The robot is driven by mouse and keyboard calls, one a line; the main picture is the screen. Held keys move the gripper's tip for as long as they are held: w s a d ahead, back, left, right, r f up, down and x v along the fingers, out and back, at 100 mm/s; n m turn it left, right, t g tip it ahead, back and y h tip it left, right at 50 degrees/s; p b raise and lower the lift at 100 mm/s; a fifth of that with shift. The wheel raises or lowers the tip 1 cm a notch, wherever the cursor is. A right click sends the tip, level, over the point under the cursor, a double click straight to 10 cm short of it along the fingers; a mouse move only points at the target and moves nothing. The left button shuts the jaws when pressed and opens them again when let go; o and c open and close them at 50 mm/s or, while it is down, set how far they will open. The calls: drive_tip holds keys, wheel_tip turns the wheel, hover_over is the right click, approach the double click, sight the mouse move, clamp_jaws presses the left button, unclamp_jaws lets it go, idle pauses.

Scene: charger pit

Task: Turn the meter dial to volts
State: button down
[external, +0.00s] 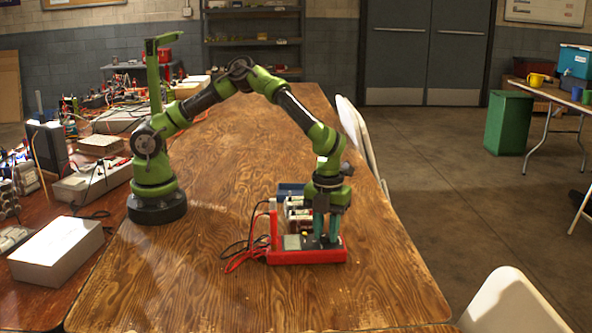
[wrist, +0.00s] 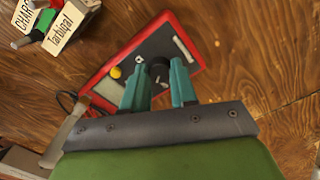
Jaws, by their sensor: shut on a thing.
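The red meter (external: 300,258) lies flat on the wooden table, with a dark face and a grey screen (external: 292,242). In the wrist view the meter (wrist: 187,37) is tilted across the picture, with its screen (wrist: 109,91) at lower left and a yellow button (wrist: 115,72). My gripper (external: 326,238) points straight down over the right part of the meter. In the wrist view my gripper (wrist: 158,67) has its teal fingers on either side of the black dial (wrist: 159,71) and is shut on it. The fingers partly hide the dial, and its setting cannot be read.
A white box (external: 58,247) and cluttered equipment fill the far left. The table in front is clear.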

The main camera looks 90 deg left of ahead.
sight(326, 235)
drive_tip(key=m, duration=0.5)
drive_tip(key=shift+m, duration=0.4)
idle(0.4)
drive_tip(key=c, duration=0.9)
unclamp_jaws()
wheel_tip(326, 235, up, 17)
drive_tip(key=shift+f, duration=0.1)
